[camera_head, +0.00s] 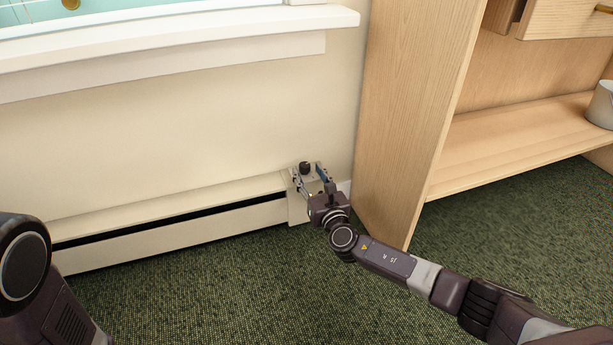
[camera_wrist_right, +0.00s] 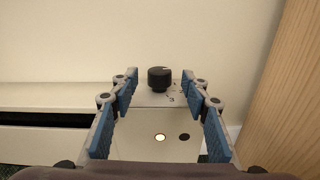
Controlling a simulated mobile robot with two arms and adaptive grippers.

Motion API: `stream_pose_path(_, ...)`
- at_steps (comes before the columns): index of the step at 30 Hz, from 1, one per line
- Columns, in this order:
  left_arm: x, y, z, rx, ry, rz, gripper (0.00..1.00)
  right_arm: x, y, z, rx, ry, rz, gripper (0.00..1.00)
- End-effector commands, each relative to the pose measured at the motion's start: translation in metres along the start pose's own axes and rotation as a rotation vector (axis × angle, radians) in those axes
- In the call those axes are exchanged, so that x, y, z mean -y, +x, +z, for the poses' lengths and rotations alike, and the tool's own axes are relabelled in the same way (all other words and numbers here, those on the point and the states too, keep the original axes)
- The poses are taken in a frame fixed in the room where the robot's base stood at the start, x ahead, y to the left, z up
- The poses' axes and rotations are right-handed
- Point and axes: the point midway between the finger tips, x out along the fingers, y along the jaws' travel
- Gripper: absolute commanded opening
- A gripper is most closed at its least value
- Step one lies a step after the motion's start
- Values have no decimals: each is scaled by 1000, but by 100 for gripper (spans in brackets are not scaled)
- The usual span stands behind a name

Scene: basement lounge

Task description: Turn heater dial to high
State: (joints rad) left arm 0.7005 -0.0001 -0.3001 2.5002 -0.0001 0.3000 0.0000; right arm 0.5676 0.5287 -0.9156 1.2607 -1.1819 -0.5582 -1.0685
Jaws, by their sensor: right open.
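The heater (camera_head: 170,223) is a long cream baseboard unit low along the wall. Its black dial (camera_head: 305,167) stands on top of the right end box; the dial also shows in the right wrist view (camera_wrist_right: 159,79). A pale mark shows on its top, and a "3" is printed beside it. My right gripper (camera_head: 308,176) is open, its blue-padded fingers on either side of the dial with a gap at each side. On the box front, one round spot (camera_wrist_right: 160,137) is bright and the other (camera_wrist_right: 184,137) is dark. My left gripper is out of view.
A wooden shelf unit (camera_head: 411,110) stands close to the right of the heater's end, with a grey container (camera_head: 602,104) on it. A white window sill (camera_head: 180,36) juts out above. Green carpet (camera_head: 210,290) in front is clear.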

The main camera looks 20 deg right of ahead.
Motion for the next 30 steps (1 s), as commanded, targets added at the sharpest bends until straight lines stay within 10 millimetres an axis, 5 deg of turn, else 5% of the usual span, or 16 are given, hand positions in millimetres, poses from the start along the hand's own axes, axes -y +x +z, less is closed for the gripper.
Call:
stream_pose_path(6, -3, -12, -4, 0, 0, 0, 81, 0, 18, -1, 0, 0, 0, 43)
stream_pose_path(16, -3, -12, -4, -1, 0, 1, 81, 0, 21, 0, -1, 0, 0, 42)
stream_pose_path(27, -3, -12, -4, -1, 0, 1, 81, 0, 21, 0, 0, 0, -1, 1)
stream_pose_path(30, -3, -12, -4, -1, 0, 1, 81, 0, 21, 0, 0, 1, -2, 1)
